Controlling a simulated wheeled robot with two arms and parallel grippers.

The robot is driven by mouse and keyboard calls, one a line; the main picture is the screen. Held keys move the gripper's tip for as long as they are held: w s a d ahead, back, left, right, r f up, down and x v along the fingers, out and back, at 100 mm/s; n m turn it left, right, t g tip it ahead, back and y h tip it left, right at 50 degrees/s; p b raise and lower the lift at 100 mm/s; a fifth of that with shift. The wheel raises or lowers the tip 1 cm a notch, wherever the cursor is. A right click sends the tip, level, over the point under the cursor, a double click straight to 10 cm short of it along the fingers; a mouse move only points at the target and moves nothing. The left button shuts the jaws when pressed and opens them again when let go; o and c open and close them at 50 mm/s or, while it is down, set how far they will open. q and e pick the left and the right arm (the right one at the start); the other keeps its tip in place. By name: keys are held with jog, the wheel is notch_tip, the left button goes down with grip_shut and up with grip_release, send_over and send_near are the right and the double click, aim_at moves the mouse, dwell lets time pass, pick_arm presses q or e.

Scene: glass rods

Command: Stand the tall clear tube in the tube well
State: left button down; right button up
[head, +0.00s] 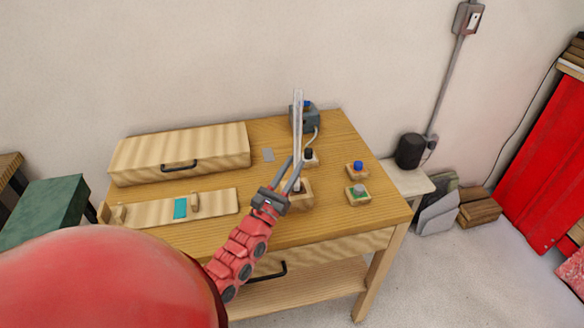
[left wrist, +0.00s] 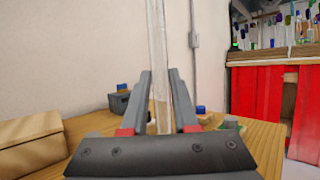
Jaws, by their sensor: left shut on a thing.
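The tall clear tube (head: 298,120) stands roughly upright in my left gripper (head: 294,165), above the front middle of the table. In the left wrist view the tube (left wrist: 156,45) rises between the two fingers of the gripper (left wrist: 160,80), which are shut on it. A small wooden block (head: 305,199) lies beneath and just right of the fingers; it may be the tube well, but its top is partly hidden by the gripper. The tube's lower end is hidden in the head view, so I cannot tell whether it touches the block. My right gripper is not in view.
A wooden case (head: 215,145) and a board (head: 222,202) occupy the left.

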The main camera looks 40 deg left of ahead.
pick_arm(q)
jog(key=shift+f+b, duration=0.3)
jog(key=shift+f, duration=0.1)
jog(key=c, duration=1)
grip_release()
jog(key=shift+o, duration=0.2)
jog(key=shift+p+v, duration=0.85)
jog(key=shift+v, duration=4.7)
jog(key=shift+r, duration=0.2)
